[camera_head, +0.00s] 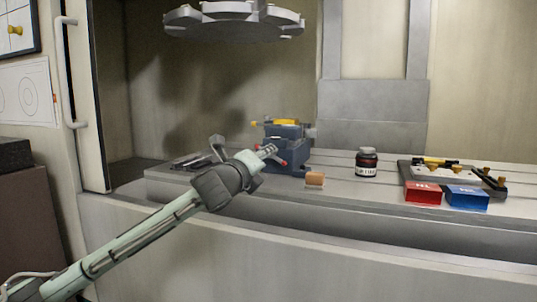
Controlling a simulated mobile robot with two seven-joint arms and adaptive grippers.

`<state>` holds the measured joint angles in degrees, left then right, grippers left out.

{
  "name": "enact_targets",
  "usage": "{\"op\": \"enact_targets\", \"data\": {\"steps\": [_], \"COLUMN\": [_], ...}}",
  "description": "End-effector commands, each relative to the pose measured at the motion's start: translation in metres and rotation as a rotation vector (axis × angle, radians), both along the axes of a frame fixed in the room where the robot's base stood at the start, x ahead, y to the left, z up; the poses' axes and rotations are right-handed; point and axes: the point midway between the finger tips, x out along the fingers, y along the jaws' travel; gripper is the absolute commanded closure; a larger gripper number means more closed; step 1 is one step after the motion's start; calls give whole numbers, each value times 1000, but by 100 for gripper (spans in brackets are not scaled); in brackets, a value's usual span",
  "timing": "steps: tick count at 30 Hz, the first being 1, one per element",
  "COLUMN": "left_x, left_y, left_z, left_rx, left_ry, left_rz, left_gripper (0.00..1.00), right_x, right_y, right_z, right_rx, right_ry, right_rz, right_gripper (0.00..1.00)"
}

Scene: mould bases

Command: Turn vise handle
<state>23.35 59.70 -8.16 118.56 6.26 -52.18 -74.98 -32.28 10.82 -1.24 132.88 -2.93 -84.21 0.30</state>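A blue vise (286,147) stands on the grey machine table, with a yellow piece (285,122) at its top. A small silver handle (271,150) with red ends shows at its front left. My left gripper (254,160) comes in from the lower left, with its front end at or close to the handle. I cannot tell whether it touches the handle. The dark gripper body hides part of the table and of the vise's left side. My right gripper is not in view.
An orange-brown block (315,179) and a dark labelled jar (367,163) stand right of the vise. Farther right are a red box (423,192), a blue box (467,197) and a tray (407,170). A round tool carousel (235,22) hangs above. The open door (88,100) bounds the left.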

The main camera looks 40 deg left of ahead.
Motion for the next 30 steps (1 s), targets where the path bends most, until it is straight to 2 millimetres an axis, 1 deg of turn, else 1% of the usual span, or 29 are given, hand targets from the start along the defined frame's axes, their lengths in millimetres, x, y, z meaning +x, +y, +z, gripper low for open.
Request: {"op": "enact_targets", "data": {"steps": [1, 3, 6, 9, 15, 16, 17, 24, 30], "left_x": [8, 16, 23, 26, 26, 26, 26, 26, 26], "left_y": [2, 4, 6, 6, 6, 6, 6, 6, 6], "left_z": [2, 2, 1, 1, 0, 0, 0, 0, 1], "left_rx": [-3, -2, -1, 1, 1, 1, 1, 1, -8], "left_ry": [-3, -3, -1, -2, -1, -1, -1, -1, -2], "left_rz": [1, 1, 1, 0, -1, -1, -1, -1, 0], "left_gripper": [64, 64, 64, 64, 64, 65, 69, 99, 100], "right_x": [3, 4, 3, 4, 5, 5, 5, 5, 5], "right_y": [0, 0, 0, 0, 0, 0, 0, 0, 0], "right_z": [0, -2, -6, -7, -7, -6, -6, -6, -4], "right_rx": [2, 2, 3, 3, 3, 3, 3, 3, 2], "right_ry": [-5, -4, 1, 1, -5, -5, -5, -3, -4], "right_rz": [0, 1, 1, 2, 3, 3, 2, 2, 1], "right_gripper": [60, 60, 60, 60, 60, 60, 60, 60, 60]}}
